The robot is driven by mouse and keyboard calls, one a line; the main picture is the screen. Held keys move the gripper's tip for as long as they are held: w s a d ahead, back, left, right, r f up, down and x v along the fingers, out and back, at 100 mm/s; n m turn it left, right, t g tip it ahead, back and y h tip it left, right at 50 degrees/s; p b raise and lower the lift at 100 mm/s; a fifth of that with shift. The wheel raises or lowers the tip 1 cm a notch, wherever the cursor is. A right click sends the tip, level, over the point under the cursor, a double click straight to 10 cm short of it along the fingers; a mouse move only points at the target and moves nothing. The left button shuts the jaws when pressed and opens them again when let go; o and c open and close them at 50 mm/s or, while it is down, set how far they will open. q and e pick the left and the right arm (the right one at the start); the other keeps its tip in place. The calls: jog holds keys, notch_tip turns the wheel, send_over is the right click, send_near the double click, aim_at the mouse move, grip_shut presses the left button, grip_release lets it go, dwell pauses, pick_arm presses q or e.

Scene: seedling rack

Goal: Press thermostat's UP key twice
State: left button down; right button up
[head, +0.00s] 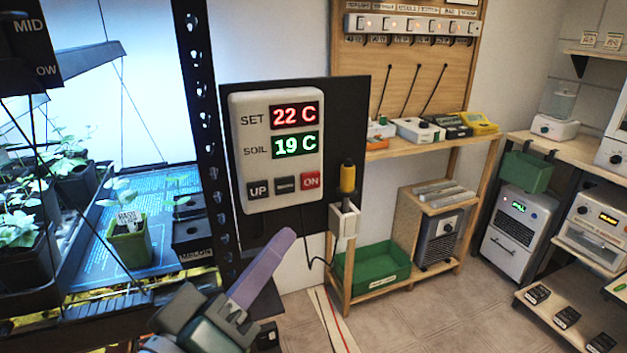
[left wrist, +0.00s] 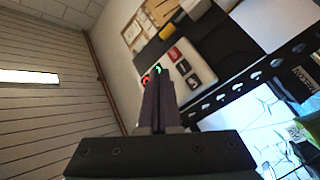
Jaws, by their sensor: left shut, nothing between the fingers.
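The thermostat (head: 277,150) is a pale box on a black panel. Its red SET display (head: 293,116) reads 22 C and its green SOIL display (head: 294,145) reads 19 C. The black UP key (head: 258,189) sits at its lower left, beside a smaller dark key and a red ON key (head: 310,181). My left gripper (head: 287,236) is shut and empty, its purple fingers below the thermostat and apart from the UP key in the picture. In the left wrist view the thermostat (left wrist: 190,72) shows tilted beyond the shut fingertips (left wrist: 158,80). My right gripper is not in view.
A black perforated rack post (head: 208,130) stands left of the thermostat, with a seedling tray and pots behind it. A wooden bench with a green bin (head: 372,270) stands further right.

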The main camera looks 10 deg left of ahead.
aim_at(258, 190)
pick_arm(q)
jog(key=shift+w+a+b, duration=0.55)
jog(key=shift+w+a, duration=0.25)
jog(key=shift+w, duration=0.4)
jog(key=shift+w+a+b, duration=0.5)
jog(key=shift+w+a, duration=0.3)
jog(key=shift+w, duration=0.35)
jog(key=shift+w+a+b, duration=0.55)
jog(key=shift+w+a, duration=0.25)
jog(key=shift+w, duration=0.4)
jog(key=shift+w, duration=0.1)
jog(key=shift+w+a, duration=0.2)
jog(key=shift+w, duration=0.05)
jog(key=shift+w+a+b, duration=0.2)
jog(key=shift+w+b, duration=0.05)
jog(key=shift+b, duration=0.15)
jog(key=shift+s+d+p, duration=0.4)
jog(key=shift+s+p, duration=0.05)
jog(key=shift+s, duration=0.2)
